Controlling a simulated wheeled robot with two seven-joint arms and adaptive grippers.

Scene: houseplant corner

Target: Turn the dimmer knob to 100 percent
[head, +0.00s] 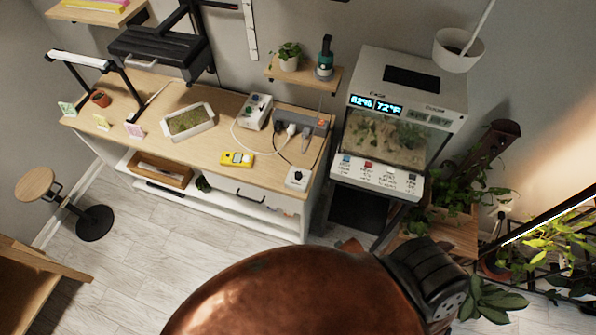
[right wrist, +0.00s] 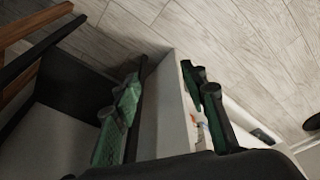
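The likely dimmer is a small white box with a dark round knob (head: 297,176) at the front right corner of the wooden workbench (head: 205,147) in the head view. Its scale and setting are too small to read. A thin dark cord runs from near it toward the power strip. My right gripper (right wrist: 160,110) shows only in the right wrist view, with two green-padded fingers spread wide and nothing seen between them but a pale panel behind. The knob is not visible there. My left gripper is in neither view.
The power strip (head: 301,121), a white control box (head: 255,112), a yellow device (head: 237,159) and a soil tray (head: 188,121) are on the bench. A terrarium (head: 398,137) stands just right of it.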

